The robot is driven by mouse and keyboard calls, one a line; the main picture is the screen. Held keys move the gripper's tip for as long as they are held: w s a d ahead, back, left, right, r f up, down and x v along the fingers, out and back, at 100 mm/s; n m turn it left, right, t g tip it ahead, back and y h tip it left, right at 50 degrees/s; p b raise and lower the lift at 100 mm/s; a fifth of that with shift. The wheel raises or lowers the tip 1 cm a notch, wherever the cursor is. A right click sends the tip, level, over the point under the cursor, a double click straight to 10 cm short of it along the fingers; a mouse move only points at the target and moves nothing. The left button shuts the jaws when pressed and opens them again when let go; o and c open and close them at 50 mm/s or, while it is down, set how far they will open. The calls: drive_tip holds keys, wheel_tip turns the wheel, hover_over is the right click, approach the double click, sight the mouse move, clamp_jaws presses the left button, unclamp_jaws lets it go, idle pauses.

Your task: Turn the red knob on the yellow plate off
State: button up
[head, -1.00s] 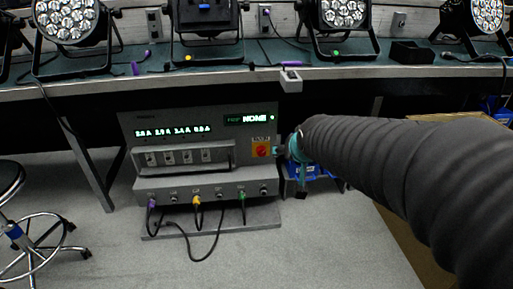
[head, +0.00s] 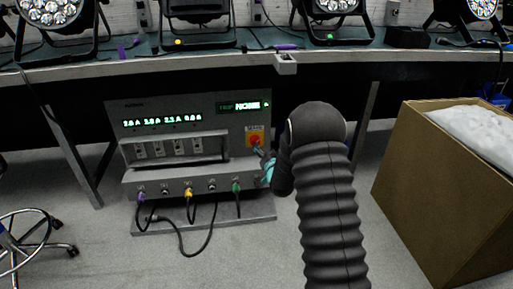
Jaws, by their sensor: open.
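The red knob (head: 254,141) sits on the yellow plate (head: 251,130) at the right of the grey power unit's front, in the head view. The knob's lower right is close to my gripper (head: 261,153), which reaches in from the right at the end of my dark sleeved arm. The gripper is open, its tips just below and right of the knob. I cannot tell whether they touch it. The unit's green displays (head: 162,121) are lit.
A bench with several stage lights (head: 341,8) runs above and behind the unit. A cardboard box (head: 415,195) with white filling stands at right. A stool (head: 30,235) is at lower left. Cables (head: 187,235) hang from the unit's front. Grey floor is clear between.

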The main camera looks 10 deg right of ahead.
wheel_tip(320, 180, down, 6)
drive_tip(key=t, duration=0.1)
drive_tip(key=shift+m, duration=0.3)
drive_tip(key=w, duration=0.4)
drive_tip(key=w+b, duration=0.1)
drive_tip(key=w, duration=0.4)
drive_tip(key=w+a, duration=0.1)
drive_tip(key=w, duration=0.4)
drive_tip(key=shift+w+a+f+b, duration=0.1)
drive_tip(key=shift+w+b, duration=0.1)
drive_tip(key=shift+b, duration=0.2)
drive_tip(key=shift+c, duration=0.2)
drive_tip(key=c, duration=1.1)
